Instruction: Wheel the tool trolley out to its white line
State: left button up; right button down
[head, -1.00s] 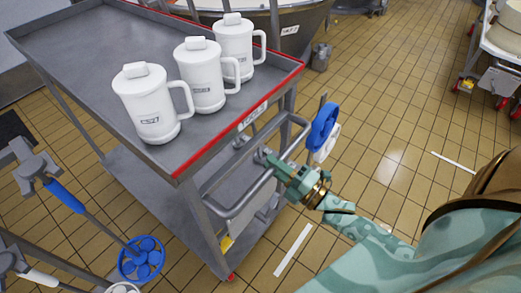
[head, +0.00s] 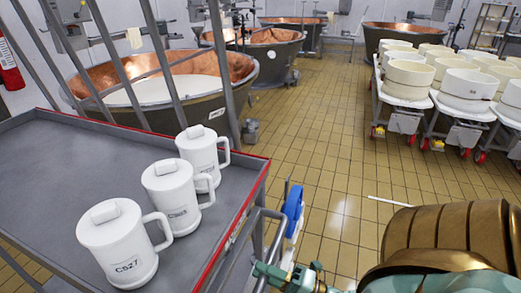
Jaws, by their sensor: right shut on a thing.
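The tool trolley (head: 60,165) is a grey steel cart with a red-edged top, at lower left in the head view. Its tubular push handle (head: 262,212) is on the right end. The trolley's wheels and lower shelf are mostly hidden. My left gripper is out of view.
Three white lidded mugs (head: 120,246) stand on the trolley top. Copper vats (head: 210,85) stand behind it. White tubs on red-wheeled carts (head: 405,120) stand at right. A blue wheel (head: 292,212) is beside the handle. Tiled floor (head: 310,145) is open between.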

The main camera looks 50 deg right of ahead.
jog(key=shift+f, duration=0.15)
jog(key=c, duration=1.3)
grip_release()
jog(key=b+v, duration=0.1)
jog(key=v, duration=1.5)
jog(key=shift+s, duration=0.25)
